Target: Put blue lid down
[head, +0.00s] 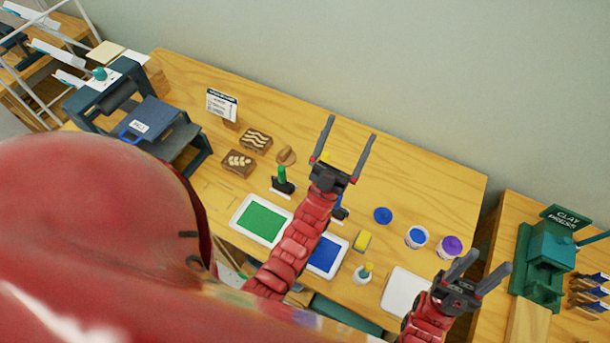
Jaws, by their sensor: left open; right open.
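The blue lid (382,215) is a round disc lying flat on the wooden table, right of my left gripper and apart from it. A jar with blue contents (416,237) stands open just to its lower right. My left gripper (350,138) is open, with its fingers spread above the table and nothing between them. My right gripper (493,262) is also open and empty, at the lower right beyond the jars.
A jar with a purple top (449,247) stands beside the blue jar. A yellow sponge (362,241), a green tray (262,221), a blue tray (326,256) and a white tray (407,292) lie nearer. The table's right part (440,185) is clear.

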